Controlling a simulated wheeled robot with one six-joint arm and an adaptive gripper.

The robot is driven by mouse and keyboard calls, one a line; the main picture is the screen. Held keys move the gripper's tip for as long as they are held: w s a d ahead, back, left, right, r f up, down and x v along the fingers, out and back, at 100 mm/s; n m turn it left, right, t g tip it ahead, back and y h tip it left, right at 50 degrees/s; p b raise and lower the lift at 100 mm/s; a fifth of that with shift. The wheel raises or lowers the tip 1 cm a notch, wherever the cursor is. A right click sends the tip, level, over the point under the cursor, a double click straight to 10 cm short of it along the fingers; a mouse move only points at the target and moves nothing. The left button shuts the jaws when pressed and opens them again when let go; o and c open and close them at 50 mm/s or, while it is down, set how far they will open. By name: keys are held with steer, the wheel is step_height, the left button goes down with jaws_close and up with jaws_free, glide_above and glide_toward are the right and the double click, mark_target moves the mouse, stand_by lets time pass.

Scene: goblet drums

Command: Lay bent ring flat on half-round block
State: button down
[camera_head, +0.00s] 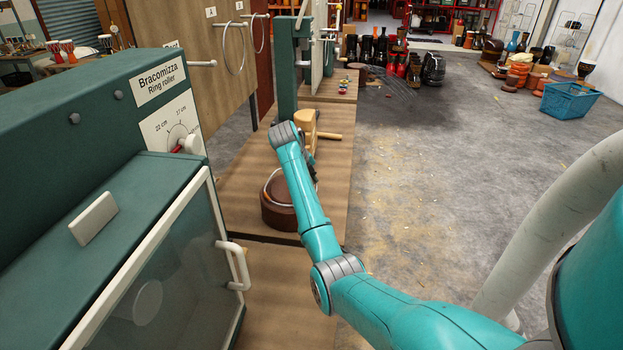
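A dark brown round block (276,216) stands on the wooden bench, left of my forearm. A thin pale metal ring (265,187) shows at the top of the block. Its left part curves along the block's upper edge; its right part passes behind my arm, so I cannot tell whether it lies fully flat. My arm reaches over the block, with its wrist joint above and behind it. My gripper is mostly hidden behind the arm links, near the ring's right side. Its fingers cannot be made out.
A wooden mallet (306,125) stands on the bench beyond the block. The green ring roller (95,110) with its glazed door and white handle fills the left. A board (205,60) with hanging rings stands behind it. The floor to the right is open.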

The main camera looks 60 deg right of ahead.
steer(key=shift+f, duration=0.15)
steer(key=shift+d+f, duration=0.1)
steer(key=shift+f, duration=0.35)
steer(key=c, duration=1.3)
jaws_free()
steer(key=o, duration=0.5)
steer(key=v, duration=1.2)
